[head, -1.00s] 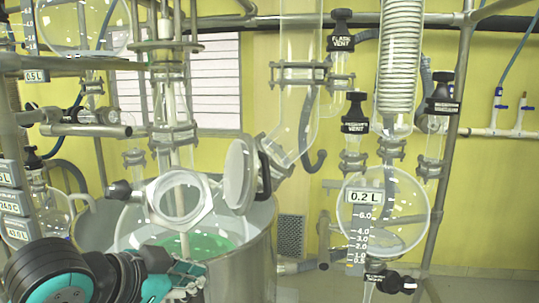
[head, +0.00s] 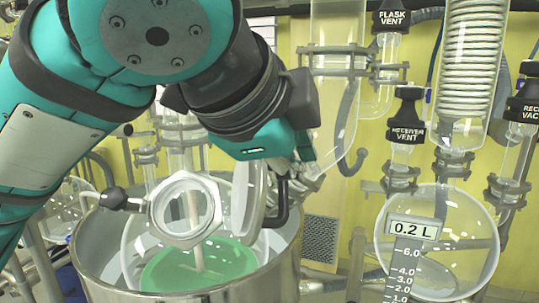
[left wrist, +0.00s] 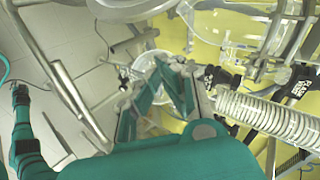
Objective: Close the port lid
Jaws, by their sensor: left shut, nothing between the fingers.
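The port is a pale ring (head: 187,210) on top of the reactor vessel. Its round glass lid (head: 251,205) stands open, nearly upright, at the ring's right side, with a dark bent handle (head: 282,205) on its right. My left gripper (head: 292,165) reaches down from the upper left, just above and behind the lid; it hides the lid's top. Whether it touches the lid or handle cannot be told. In the left wrist view its teal fingers (left wrist: 172,70) are shut and empty, with round glass behind them. My right gripper is not in view.
The steel vessel (head: 110,275) holds green liquid (head: 205,265). A black knob (head: 113,198) sits left of the port. Glass tubes, a coil (head: 470,75) and a receiver flask (head: 450,255) labelled 0.2 L stand to the right. A glass column rises just behind the lid.

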